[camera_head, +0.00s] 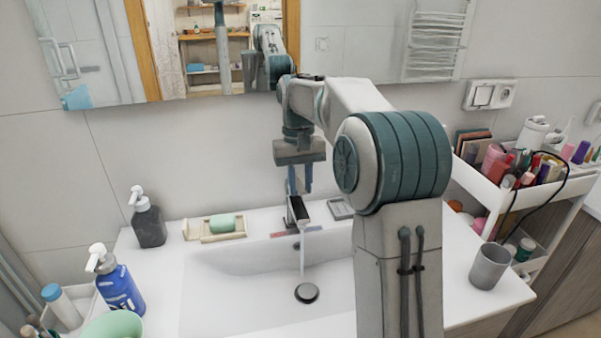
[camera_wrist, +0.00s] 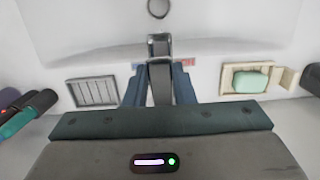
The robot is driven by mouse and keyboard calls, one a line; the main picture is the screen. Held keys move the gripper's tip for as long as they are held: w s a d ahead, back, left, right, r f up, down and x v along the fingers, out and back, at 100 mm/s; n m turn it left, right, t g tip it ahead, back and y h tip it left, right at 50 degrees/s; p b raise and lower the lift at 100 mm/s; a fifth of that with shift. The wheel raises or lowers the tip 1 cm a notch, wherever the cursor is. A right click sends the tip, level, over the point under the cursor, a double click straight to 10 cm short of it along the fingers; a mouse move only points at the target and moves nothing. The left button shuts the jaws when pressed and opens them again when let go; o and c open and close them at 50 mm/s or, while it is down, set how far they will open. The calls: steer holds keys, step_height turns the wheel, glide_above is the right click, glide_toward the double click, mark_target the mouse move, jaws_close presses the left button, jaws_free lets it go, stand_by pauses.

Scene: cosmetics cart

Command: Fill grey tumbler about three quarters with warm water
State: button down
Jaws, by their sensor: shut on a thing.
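The grey tumbler (camera_head: 489,267) stands upright on the right end of the white counter, away from the basin. My gripper (camera_head: 299,189) is above the faucet (camera_head: 298,211) at the back of the sink. In the wrist view, the two blue-grey fingers of my gripper (camera_wrist: 159,88) are on either side of the dark lever of the faucet (camera_wrist: 160,82), shut on it. A thin stream of water (camera_head: 302,262) runs from the spout towards the drain (camera_head: 307,293). Its temperature cannot be told. The tumbler's inside is only partly visible.
A soap dish (camera_head: 215,236) with green soap and a dark pump bottle (camera_head: 148,222) stand left of the faucet. A blue pump bottle (camera_head: 120,290) is at the front left. A loaded white cart (camera_head: 490,200) stands right of the counter. The basin (camera_head: 235,295) is otherwise clear.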

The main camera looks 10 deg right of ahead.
steer(key=shift+w+r+p, duration=0.15)
steer(key=shift+r+p, duration=0.05)
steer(key=shift+p, duration=0.25)
steer(key=c, duration=1.2)
jaws_free()
step_height(320, 180, up, 14)
steer(key=w+p, duration=0.2)
steer(key=shift+w+f, duration=0.25)
